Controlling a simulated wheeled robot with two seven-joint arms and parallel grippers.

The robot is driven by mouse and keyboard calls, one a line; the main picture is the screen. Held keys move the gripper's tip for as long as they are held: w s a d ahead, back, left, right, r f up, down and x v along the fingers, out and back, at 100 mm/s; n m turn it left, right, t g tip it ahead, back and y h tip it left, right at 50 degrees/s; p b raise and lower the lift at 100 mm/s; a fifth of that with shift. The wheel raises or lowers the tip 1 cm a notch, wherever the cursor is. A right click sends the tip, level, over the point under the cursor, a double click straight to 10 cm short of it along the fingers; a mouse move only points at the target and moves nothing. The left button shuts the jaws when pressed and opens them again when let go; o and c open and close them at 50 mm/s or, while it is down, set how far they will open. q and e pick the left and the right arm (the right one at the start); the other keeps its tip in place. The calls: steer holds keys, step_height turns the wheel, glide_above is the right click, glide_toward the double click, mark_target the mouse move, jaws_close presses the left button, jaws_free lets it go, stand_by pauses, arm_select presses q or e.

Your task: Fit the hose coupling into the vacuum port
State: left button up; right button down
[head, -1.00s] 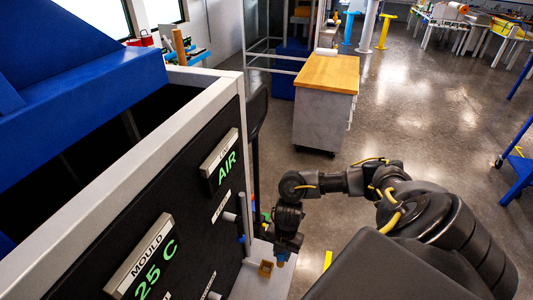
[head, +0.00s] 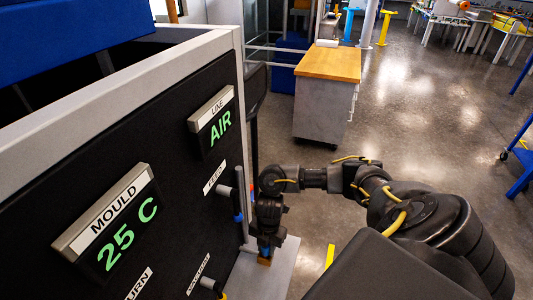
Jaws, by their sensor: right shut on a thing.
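The vacuum port (head: 211,284) is a short grey stub on the black panel, low in the head view beside the label reading VACUUM. My right gripper (head: 265,247) points down, to the right of the panel and up and right of this port in the picture. It is shut on what seems to be the hose coupling, mostly hidden by the fingers. A small brown block (head: 264,261) shows just below the fingertips on a pale ledge; I cannot tell whether they touch. My left gripper is out of view.
The black panel carries a MOULD 25 C display (head: 112,222), a LINE AIR display (head: 212,120) and a feed port (head: 238,202) with a blue ring. The pale ledge (head: 268,281) runs along its foot. A wood-topped cabinet (head: 325,95) stands beyond on open floor.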

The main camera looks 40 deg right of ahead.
steer(key=c, duration=1.1)
jaws_free()
steer(key=shift+r, duration=0.1)
steer(key=r, duration=0.4)
steer(key=d+r+p, duration=0.1)
steer(key=r, duration=0.3)
steer(key=r+p, duration=0.1)
steer(key=r, duration=0.2)
steer(key=shift+w+d+r, duration=0.2)
steer(key=shift+w+r, duration=0.05)
steer(key=shift+r, duration=0.15)
